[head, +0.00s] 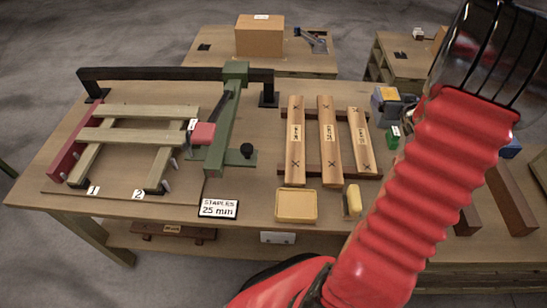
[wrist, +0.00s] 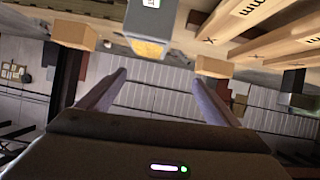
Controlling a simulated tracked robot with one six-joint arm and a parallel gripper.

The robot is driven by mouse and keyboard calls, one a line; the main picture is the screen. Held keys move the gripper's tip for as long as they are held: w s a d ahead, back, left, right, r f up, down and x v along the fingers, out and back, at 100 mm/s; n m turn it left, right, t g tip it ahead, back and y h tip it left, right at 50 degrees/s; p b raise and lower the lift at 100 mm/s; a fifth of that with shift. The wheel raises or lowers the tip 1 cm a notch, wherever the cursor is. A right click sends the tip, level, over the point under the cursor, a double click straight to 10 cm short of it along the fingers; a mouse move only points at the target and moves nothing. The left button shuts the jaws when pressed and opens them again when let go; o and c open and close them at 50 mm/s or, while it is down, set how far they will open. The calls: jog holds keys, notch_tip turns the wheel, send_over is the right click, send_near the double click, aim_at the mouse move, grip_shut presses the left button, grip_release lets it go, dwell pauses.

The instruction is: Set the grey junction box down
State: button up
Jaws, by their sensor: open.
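My gripper (wrist: 160,80) shows in the wrist view with its two fingers spread apart and nothing between them. In the head view its fingers cannot be made out; my red arm covers the right side. I cannot pick out the grey junction box for sure. A small grey block (head: 397,109) at the back right of the bench, beside my arm, may be it, partly hidden by things around it. A pale grey piece with a yellow face (wrist: 148,42) lies beyond the fingertips in the wrist view, apart from them; what it is cannot be told.
The workbench (head: 262,181) holds a wooden frame (head: 125,141) under a dark bar, a green lever press (head: 229,120), several marked planks (head: 329,142), a tan tray (head: 296,205) and a staples sign (head: 218,208). A carton (head: 259,38) stands on the table behind.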

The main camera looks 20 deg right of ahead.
jog(key=w+a+r+n+g, duration=0.1)
jog(key=a+r, duration=0.3)
jog(key=a, duration=0.4)
jog(key=a+r+g+y, duration=0.1)
jog(key=a+r, duration=0.3)
jog(key=a, duration=0.5)
jog(key=w+a+r+n+g, duration=0.1)
jog(key=a+r, duration=0.3)
jog(key=a, duration=0.4)
jog(key=s+a+n+g+y, duration=0.1)
jog(key=s+a+y, duration=0.1)
jog(key=s+a, duration=0.3)
jog(key=s+a+n+y, duration=0.1)
jog(key=s+a, duration=0.5)
jog(key=a, duration=0.6)
jog(key=s+a+n+g+y, duration=0.1)
jog(key=s+a+y, duration=0.1)
jog(key=s+a, duration=0.4)
jog(key=a, duration=0.2)
jog(key=shift+a+r+g+y, duration=0.15)
jog(key=shift+a+g+y, duration=0.15)
jog(key=shift+a, duration=0.1)
jog(key=shift+o, duration=0.4)
